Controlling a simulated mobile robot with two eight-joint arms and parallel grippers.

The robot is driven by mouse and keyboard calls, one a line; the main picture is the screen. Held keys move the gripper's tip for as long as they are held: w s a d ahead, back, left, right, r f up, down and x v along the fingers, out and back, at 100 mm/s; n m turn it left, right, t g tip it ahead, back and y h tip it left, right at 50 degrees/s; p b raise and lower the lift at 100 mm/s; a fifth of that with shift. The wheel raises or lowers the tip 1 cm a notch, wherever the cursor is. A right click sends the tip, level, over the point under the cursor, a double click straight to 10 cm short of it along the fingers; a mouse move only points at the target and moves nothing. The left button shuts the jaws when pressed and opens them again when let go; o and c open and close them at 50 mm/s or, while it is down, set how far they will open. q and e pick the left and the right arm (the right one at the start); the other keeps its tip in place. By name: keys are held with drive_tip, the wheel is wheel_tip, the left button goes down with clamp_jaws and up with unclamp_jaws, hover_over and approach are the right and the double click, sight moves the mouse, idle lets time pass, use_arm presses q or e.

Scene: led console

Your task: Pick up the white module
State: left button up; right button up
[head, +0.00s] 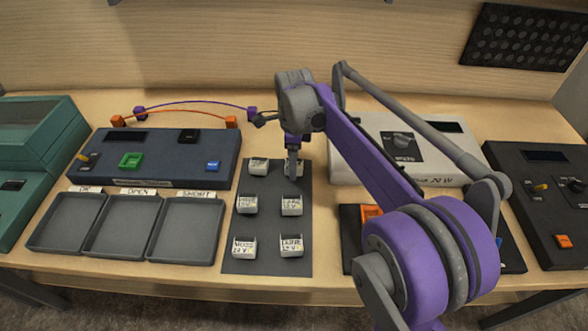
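Several white modules with small printed labels stand on a dark mat (268,222) in two columns. The back-right white module (300,171) is partly hidden by my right gripper (292,173). That gripper points down, with its fingertips at this module. The fingers are seen edge-on, so whether they are open or closed on it is unclear. The other white modules are at back left (258,166), middle left (247,205), middle right (291,206), front left (244,247) and front right (291,246). My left gripper is out of view.
Left of the mat are three grey trays (124,227) labelled OK, OPEN and SHORT, and a dark console (160,143) with a green square frame (131,160). Purple and orange leads (190,103) lie behind. A light grey console (440,182) and a black console (535,205) stand right.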

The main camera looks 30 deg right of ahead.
drive_tip(key=shift+f, duration=0.85)
clamp_jaws()
